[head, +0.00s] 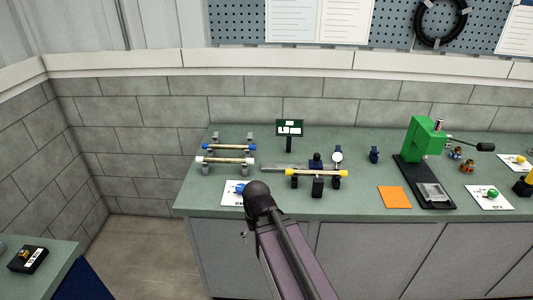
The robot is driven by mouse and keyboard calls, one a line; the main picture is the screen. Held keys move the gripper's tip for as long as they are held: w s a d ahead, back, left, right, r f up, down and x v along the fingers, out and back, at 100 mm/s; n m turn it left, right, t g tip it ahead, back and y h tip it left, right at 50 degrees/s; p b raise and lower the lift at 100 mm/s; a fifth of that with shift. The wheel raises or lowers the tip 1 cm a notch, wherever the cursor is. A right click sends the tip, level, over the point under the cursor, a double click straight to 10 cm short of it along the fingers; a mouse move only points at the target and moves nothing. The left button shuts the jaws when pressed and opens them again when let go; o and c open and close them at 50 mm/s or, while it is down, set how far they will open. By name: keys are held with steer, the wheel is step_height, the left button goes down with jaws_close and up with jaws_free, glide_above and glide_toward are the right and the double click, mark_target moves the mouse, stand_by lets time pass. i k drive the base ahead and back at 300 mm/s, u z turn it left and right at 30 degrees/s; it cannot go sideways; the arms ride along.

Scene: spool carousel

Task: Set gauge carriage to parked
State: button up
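A grey rail (275,167) lies along the bench behind a yellow-ended rod (308,172) on dark supports. A dark blue block (316,158) sits at the rail, and a small round white-faced dial gauge (337,157) stands beside it at the right. These look like the gauge carriage, but they are too small to tell which part slides or where its parked position is. My arm reaches up from the bottom of the head view and its dark rounded joint ends in front of the bench edge. My gripper cannot be made out.
White-ended (225,160) and blue-ended (229,147) rods rest on stands at the left. A small dark sign (289,128) stands behind the rail. A green press (424,139), an orange sheet (394,197) and a small blue item (374,155) are to the right. A white card (231,198) lies near my arm.

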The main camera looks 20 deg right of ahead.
mark_target(315, 163)
steer(key=k, duration=0.65)
steer(key=z, duration=0.5)
steer(key=i, duration=1)
steer(key=z, duration=0.2)
